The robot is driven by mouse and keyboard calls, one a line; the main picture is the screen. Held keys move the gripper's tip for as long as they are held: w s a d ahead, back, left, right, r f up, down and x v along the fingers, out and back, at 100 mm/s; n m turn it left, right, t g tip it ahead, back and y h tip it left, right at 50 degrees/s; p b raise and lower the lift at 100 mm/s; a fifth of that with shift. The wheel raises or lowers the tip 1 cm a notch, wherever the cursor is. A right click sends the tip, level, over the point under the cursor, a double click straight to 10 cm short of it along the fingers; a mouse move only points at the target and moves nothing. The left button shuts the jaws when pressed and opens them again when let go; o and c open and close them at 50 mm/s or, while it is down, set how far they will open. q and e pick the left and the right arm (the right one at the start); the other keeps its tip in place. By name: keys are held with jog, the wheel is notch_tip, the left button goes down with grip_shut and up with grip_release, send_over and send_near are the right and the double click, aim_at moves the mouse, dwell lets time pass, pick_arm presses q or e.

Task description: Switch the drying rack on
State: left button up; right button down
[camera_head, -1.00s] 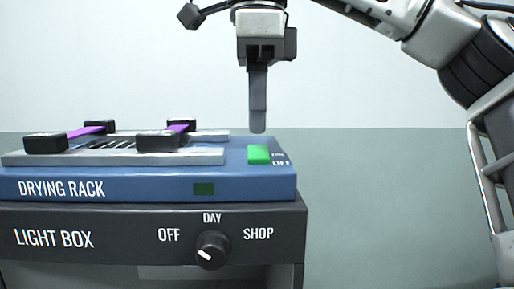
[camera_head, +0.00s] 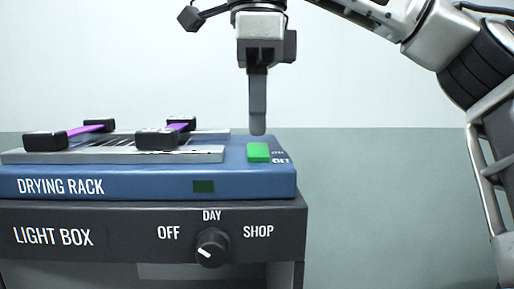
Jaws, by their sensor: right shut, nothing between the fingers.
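The drying rack (camera_head: 140,184) is a blue box labelled DRYING RACK. Its green rocker switch (camera_head: 258,152) sits on the top at the right, beside ON and OFF lettering. A small dark green indicator window (camera_head: 203,187) on its front looks unlit. My right gripper (camera_head: 257,132) points straight down with its fingers shut and empty. The fingertips are just above the top, close to the far side of the switch; I cannot tell whether they touch it. My left gripper is not in view.
The rack stands on a black light box (camera_head: 120,238) with a knob (camera_head: 212,248) below OFF, DAY and SHOP. Black clamps (camera_head: 157,139) hold purple webbing (camera_head: 181,126) over a metal plate (camera_head: 100,156) on the rack's left. The space right of the boxes is clear.

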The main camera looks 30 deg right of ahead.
aim_at(257, 145)
jog(key=shift+f+b, duration=0.55)
jog(key=shift+f, duration=0.25)
jog(key=shift+r, duration=0.1)
notch_tip(257, 145, up, 3)
jog(key=p, duration=0.3)
jog(key=shift+r+p, duration=0.3)
jog(key=shift+r, duration=1.7)
